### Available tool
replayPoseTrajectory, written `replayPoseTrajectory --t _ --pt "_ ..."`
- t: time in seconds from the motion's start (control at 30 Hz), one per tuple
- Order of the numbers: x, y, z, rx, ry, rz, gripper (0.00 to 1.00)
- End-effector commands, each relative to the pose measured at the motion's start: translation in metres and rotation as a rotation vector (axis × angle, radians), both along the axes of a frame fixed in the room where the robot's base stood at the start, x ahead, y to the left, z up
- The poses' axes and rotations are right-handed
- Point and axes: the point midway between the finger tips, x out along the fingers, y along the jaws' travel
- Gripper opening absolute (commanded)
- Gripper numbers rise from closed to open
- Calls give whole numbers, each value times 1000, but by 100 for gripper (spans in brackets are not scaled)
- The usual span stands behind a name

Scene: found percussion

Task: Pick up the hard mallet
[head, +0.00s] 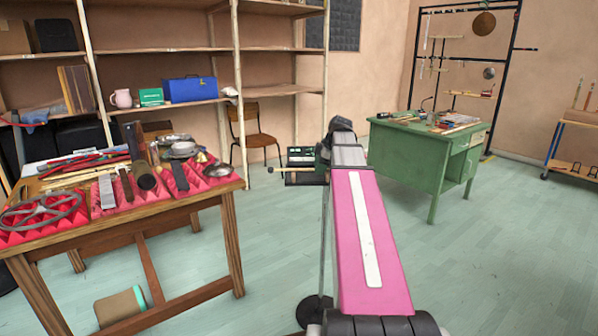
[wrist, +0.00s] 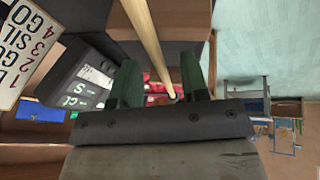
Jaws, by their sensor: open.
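My gripper (head: 323,158) is open at the right side of the stand. The stick's right end is hidden behind my gripper in the head view.
A percussion-covered table (head: 150,225) is left, a green desk (head: 410,150) right.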

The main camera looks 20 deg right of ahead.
Motion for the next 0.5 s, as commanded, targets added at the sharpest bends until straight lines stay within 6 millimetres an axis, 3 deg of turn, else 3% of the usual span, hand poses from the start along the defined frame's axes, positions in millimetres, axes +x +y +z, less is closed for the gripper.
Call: replayPoseTrajectory --t 0.27,0.4,0.5 --pt "1 2 -5 0 0 0 41" --pt "1 2 -4 0 1 0 0" --pt "1 2 -4 0 1 0 0"
